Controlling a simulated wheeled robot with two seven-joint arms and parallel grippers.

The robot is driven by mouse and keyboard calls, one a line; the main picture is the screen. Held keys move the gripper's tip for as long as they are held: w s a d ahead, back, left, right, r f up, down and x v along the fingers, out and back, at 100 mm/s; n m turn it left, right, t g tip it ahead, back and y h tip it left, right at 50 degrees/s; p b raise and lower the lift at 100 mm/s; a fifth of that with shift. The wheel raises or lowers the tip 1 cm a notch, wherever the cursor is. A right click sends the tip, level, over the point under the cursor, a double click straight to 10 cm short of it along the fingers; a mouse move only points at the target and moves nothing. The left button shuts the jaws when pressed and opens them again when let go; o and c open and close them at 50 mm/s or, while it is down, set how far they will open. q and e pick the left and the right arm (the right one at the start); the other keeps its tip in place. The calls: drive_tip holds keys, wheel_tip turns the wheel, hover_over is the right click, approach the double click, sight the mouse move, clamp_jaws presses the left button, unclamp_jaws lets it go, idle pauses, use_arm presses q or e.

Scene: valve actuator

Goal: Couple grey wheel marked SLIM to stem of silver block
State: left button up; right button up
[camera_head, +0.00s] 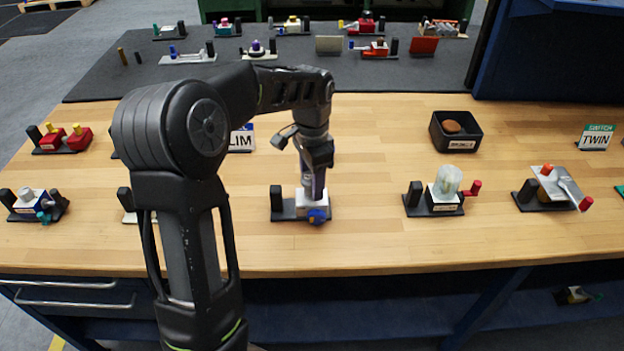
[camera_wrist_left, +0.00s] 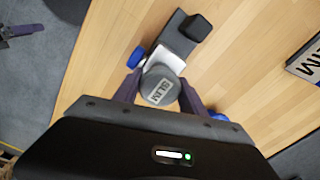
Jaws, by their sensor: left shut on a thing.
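The grey wheel marked SLIM (camera_wrist_left: 160,86) is between the fingers of my left gripper (camera_wrist_left: 159,94), which is shut on it. In the wrist view its label faces the camera. The silver block (camera_wrist_left: 168,58) is right below the wheel, on a dark base (camera_wrist_left: 185,36) with an upright post. In the head view my left gripper (camera_head: 313,182) points down over the silver block (camera_head: 311,205), which has a blue knob (camera_head: 318,216) at its front. The wheel and fingers hide the stem, so I cannot tell whether the wheel sits on it. My right gripper is not in view.
A SLIM sign (camera_head: 242,139) stands behind, partly hidden by my arm. Bare wood (camera_head: 370,165) lies right of the silver block.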

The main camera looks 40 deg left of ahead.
use_arm(q)
drive_tip(key=shift+f, duration=0.4)
drive_tip(key=o, duration=1.5)
wheel_tip(320, 180, up, 8)
drive_tip(key=shift+f+b, duration=0.1)
drive_tip(key=shift+b, duration=0.55)
